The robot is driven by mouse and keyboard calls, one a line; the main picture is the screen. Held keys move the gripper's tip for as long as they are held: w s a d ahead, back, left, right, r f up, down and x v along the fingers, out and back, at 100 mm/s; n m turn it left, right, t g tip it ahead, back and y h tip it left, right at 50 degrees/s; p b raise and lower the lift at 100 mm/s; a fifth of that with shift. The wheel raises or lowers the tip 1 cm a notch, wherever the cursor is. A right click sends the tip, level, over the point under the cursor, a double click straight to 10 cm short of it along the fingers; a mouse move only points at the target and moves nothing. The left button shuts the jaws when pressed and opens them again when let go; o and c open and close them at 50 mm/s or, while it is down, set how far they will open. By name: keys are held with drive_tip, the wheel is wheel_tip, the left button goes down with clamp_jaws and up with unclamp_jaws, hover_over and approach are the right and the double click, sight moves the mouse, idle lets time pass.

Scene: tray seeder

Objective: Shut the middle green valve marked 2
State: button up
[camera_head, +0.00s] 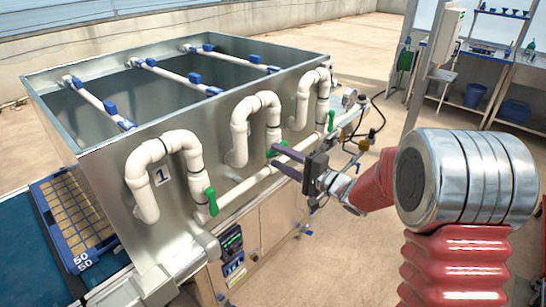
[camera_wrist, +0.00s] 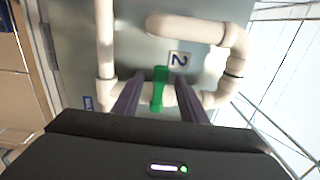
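The middle green valve (camera_head: 280,149) sits on the middle white pipe of the steel tank. Its handle lies crosswise to its pipe, while the handles to either side stand roughly upright. In the wrist view the green handle (camera_wrist: 160,88) is between my two dark fingers, below the label marked 2 (camera_wrist: 180,59), which appears turned sideways. My gripper (camera_head: 274,157) is open, with a gap visible between the handle and each finger. Whether a fingertip touches the pipe behind cannot be told.
The left green valve (camera_head: 211,201), near label 1 (camera_head: 162,176), and the right green valve (camera_head: 331,121) are on neighbouring pipes. White pipe loops stand out close around my fingers. A control panel (camera_head: 232,243) is below.

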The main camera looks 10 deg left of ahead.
drive_tip(key=v, duration=1.3)
drive_tip(key=shift+w, duration=0.1)
